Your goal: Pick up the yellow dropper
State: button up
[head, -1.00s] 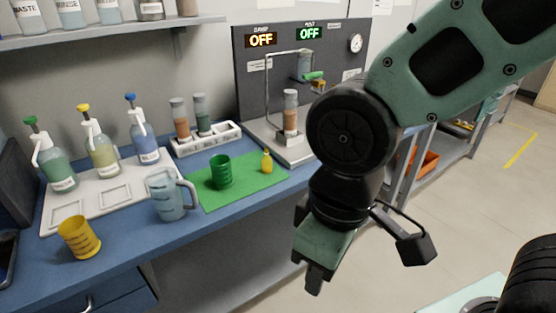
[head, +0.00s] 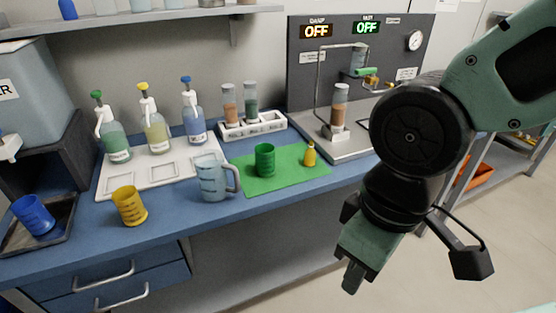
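The small yellow dropper (head: 310,154) stands upright on the green mat (head: 262,184), near the mat's right end. A green cup (head: 265,160) stands to its left on the same mat. My gripper (head: 352,280) hangs pointing down in front of the bench, to the right of and lower in the picture than the dropper, apart from it. Its fingers are seen from the side, so I cannot tell whether they are open or shut. Nothing shows held in it.
A clear beaker (head: 213,178) and a yellow cup (head: 129,205) stand near the bench's front edge. Pump bottles stand on a white tray (head: 108,187). A vial rack (head: 256,126) and a metal apparatus base (head: 350,148) lie behind the mat. A blue cup (head: 33,215) is far left.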

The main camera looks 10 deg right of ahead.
aim_at(310, 155)
jog(key=i+j, duration=0.45)
jog(key=i+j+z, duration=0.1)
jog(key=i+j, duration=0.4)
jog(key=j, duration=0.15)
